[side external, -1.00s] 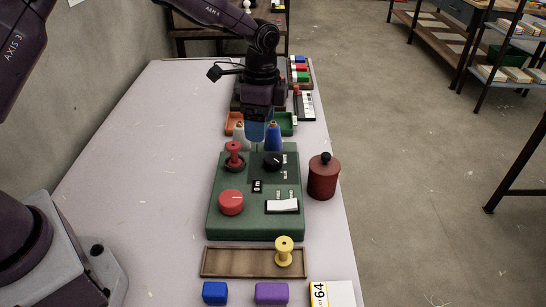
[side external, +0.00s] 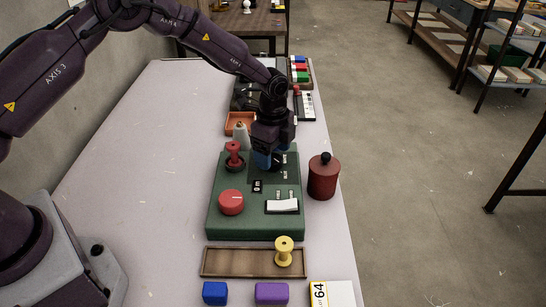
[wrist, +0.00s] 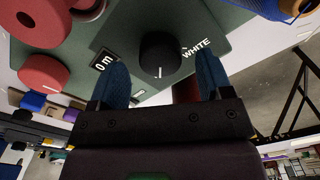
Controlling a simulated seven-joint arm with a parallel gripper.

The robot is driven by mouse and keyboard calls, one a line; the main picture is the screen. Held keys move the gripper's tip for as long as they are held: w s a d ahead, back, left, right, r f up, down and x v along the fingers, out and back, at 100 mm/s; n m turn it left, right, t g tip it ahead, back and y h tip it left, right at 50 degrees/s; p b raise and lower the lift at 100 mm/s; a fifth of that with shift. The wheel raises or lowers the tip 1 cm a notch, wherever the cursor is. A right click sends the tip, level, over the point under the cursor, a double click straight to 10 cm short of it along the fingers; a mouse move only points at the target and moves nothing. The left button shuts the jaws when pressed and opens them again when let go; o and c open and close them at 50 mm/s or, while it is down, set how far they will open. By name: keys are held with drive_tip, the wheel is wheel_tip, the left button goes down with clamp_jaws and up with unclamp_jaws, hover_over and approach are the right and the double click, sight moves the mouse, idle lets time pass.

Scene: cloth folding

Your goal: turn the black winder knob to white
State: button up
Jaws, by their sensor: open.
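The black winder knob (wrist: 160,50) sits on the dark panel of the green winder box (side external: 222,222). In the wrist view its white pointer line faces down toward the gripper, and the word WHITE (wrist: 197,47) is printed to the right of the knob. My gripper (side external: 270,163) is right above the knob, and in the side view it mostly hides the knob. In the wrist view my open gripper (wrist: 162,66) has one blue finger on each side of the knob, with visible gaps. Whether the fingers reach down to its height is unclear.
On the box are a red spool (side external: 234,149), a red knob (side external: 231,203), a small counter (side external: 257,187) and a white rocker switch (side external: 282,207). A red canister (side external: 322,178) stands close on the right. A wooden tray (side external: 228,263) holds a yellow spool (side external: 284,252).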

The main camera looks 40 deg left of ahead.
drive_tip(key=shift+f, duration=1.05)
drive_tip(key=c, duration=0.9)
drive_tip(key=shift+c, duration=0.2)
